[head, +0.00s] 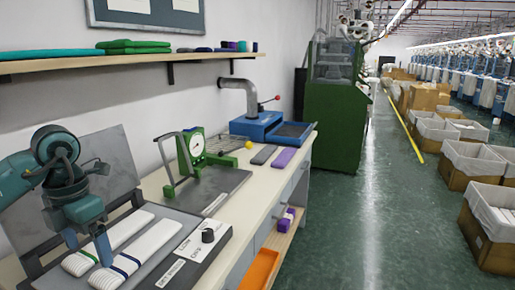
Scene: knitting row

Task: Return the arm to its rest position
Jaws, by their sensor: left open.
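My left arm comes in from the left in the head view. My left gripper (90,246) hangs with its fingers apart, pointing down over the device with the dark flat top at the near end of the workbench. My right gripper is not in view.
A green dial gauge (197,146) stands on the workbench (245,200) beyond the device. A blue box (255,125) with a grey pipe stands farther back. A wall shelf (120,62) runs above. Open floor (375,230) and cartons (490,220) lie to the right.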

